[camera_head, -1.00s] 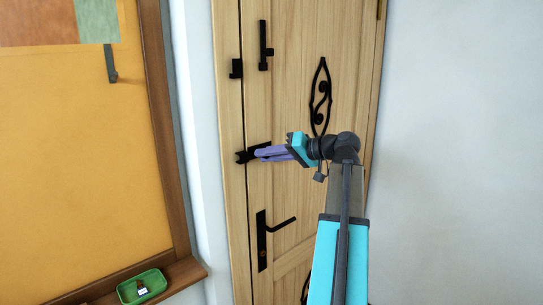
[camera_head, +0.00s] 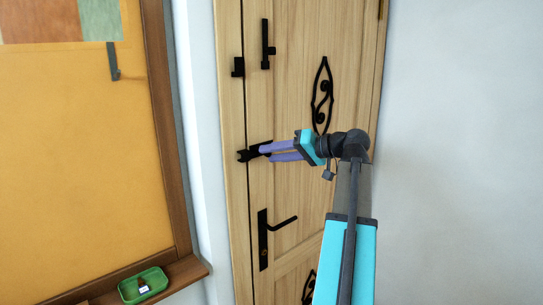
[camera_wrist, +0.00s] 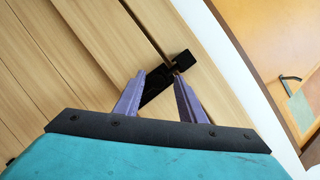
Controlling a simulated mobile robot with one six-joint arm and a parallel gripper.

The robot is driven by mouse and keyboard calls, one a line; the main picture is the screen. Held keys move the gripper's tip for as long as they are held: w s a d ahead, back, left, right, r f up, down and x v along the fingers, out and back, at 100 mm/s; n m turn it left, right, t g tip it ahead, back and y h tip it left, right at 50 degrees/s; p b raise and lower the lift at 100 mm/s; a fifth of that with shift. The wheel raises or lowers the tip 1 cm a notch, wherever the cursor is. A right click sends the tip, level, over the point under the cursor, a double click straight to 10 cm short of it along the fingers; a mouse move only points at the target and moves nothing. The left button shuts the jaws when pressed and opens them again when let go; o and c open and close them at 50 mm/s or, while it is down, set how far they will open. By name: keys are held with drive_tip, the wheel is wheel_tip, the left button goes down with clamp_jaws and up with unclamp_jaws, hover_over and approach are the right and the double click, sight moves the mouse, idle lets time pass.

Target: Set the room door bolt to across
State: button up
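The wooden room door (camera_head: 290,185) stands shut in its frame. A black bolt fitting (camera_head: 246,155) sits at the door's left edge, at mid height, reaching over the seam to the frame side. My gripper (camera_head: 266,153) is at this fitting, its two purple fingers apart. In the wrist view the fingertips stand on either side of the black fitting (camera_wrist: 157,92), with a black block (camera_wrist: 183,61) just beyond them at the seam. I cannot tell whether either finger touches it. Higher up, an upright black latch bar (camera_head: 267,45) is on the door, beside a small black bracket (camera_head: 238,67) on the frame.
A black lever handle (camera_head: 279,224) is below my gripper, and a black scroll ornament (camera_head: 321,95) is above my wrist. An orange board (camera_head: 85,150) hangs at left, with a green tray (camera_head: 144,286) on its ledge. Plain wall is at right.

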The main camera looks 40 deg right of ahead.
drive_tip(key=b+v, duration=0.2)
drive_tip(key=v, duration=0.9)
drive_tip(key=shift+s+d, duration=0.15)
drive_tip(key=shift+s, duration=0.25)
